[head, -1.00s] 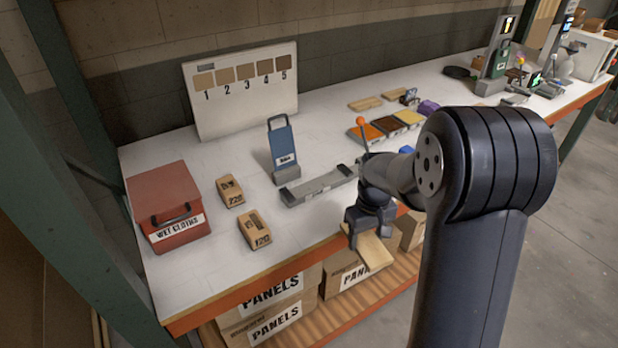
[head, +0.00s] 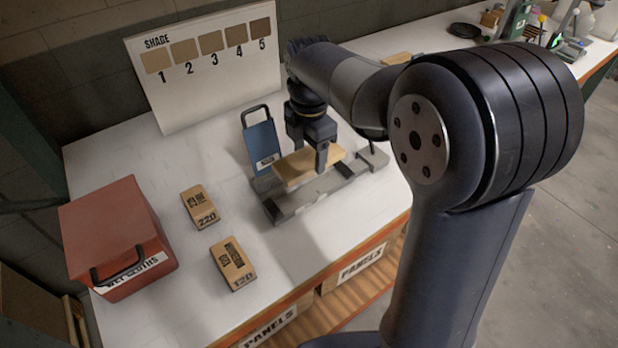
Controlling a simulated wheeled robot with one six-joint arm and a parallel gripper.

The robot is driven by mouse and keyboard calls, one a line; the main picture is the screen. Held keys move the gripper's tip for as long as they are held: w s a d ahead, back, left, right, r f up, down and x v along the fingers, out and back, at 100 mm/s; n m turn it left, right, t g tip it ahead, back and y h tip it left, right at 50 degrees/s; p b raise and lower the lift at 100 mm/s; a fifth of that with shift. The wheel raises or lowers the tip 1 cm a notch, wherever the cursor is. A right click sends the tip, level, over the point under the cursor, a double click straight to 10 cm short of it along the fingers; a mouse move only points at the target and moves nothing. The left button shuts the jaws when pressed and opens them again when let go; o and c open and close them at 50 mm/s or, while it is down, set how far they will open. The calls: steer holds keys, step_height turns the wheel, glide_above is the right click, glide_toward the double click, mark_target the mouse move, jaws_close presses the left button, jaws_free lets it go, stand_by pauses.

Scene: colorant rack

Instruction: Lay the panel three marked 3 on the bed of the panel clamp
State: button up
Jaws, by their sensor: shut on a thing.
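My gripper (head: 316,158) is shut on a light wooden panel (head: 296,172). The panel is at the bed of the grey panel clamp (head: 312,194), roughly level and toward its far side. I cannot tell whether it touches the bed or hangs just above it. No mark 3 can be read on the panel, and the gripper hides part of it.
A blue-plated stand with a handle (head: 260,145) is close left of the panel. Two sanding blocks, 220 (head: 199,207) and 120 (head: 233,263), and a red wet cloths box (head: 115,238) are further left. A shade board (head: 205,95) stands behind.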

mark_target(309, 191)
step_height(309, 191, down, 9)
steer(key=shift+f, duration=0.1)
stand_by(0.3)
steer(key=shift+f, duration=0.15)
steer(key=o, duration=1)
step_height(309, 191, up, 12)
steer(key=shift+r, duration=0.2)
